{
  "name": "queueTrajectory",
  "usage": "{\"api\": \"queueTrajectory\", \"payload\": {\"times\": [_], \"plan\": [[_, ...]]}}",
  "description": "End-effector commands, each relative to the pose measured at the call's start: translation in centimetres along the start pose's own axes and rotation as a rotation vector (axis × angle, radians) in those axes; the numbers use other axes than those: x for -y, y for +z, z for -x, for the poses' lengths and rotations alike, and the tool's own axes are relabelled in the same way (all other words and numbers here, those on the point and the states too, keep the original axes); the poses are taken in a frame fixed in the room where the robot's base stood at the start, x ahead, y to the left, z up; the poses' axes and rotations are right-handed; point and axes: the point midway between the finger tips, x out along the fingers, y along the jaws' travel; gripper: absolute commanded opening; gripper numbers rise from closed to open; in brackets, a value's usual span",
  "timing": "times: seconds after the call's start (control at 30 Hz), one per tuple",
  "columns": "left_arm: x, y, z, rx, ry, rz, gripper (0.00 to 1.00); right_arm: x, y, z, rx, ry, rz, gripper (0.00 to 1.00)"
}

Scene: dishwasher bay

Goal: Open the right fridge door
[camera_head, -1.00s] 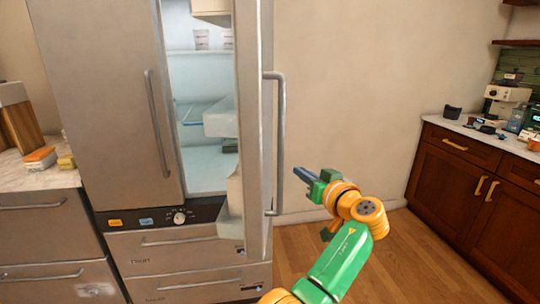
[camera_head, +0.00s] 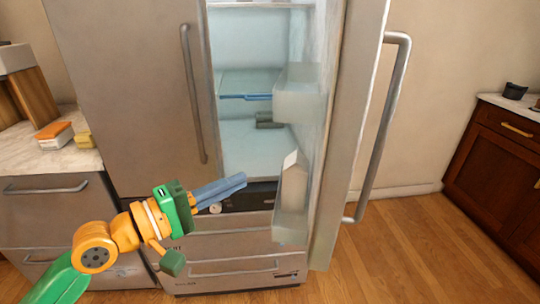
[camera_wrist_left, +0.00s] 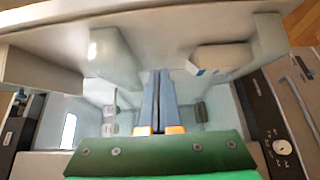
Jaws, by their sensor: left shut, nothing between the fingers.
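The right fridge door (camera_head: 349,150) stands ajar, swung well out toward me, with its tall handle (camera_head: 383,125) on the outer face at right. Its inner shelves (camera_head: 298,100) show, the lower one with a pale carton (camera_head: 294,186). My left gripper (camera_head: 240,181) is shut and empty, in front of the opening at the level of the lower door shelf. It points right toward the door's inner side and appears apart from it. In the left wrist view its fingers (camera_wrist_left: 159,80) lie together, with the carton (camera_wrist_left: 220,58) near them. My right gripper is not in view.
The left fridge door (camera_head: 140,110) is shut, its handle (camera_head: 194,95) close to the opening. Drawers (camera_head: 235,265) lie below. A counter (camera_head: 50,160) stands at left and a dark cabinet (camera_head: 495,160) at right. Floor (camera_head: 425,235) is clear right of the door.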

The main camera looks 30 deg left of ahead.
Motion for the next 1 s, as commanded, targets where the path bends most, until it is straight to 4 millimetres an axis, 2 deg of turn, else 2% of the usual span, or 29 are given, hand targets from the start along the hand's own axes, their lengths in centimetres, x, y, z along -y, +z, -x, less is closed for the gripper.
{"api": "queueTrajectory", "payload": {"times": [0.03,0.1,0.6,0.67,0.7,0.83,1.0], "plan": [[-0.3,1.1,-0.1,0.032,-0.001,0.012,0.0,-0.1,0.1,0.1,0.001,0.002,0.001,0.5],[-0.6,1.5,-0.6,0.047,0.001,0.021,0.0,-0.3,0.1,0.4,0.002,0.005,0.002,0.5],[-1.0,1.5,-9.1,0.037,0.009,0.022,0.0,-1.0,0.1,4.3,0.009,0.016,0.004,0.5],[-1.0,1.7,-10.2,0.04,0.006,0.019,0.0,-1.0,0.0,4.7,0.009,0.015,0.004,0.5],[-1.1,2.4,-10.7,0.041,0.006,0.024,0.0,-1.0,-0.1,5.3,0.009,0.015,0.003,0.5],[-0.8,3.9,-12.0,0.042,0.003,0.023,0.0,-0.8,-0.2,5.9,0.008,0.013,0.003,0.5],[-0.5,4.6,-12.6,0.04,0.0,0.019,0.0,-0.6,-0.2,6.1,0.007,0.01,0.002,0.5]]}}
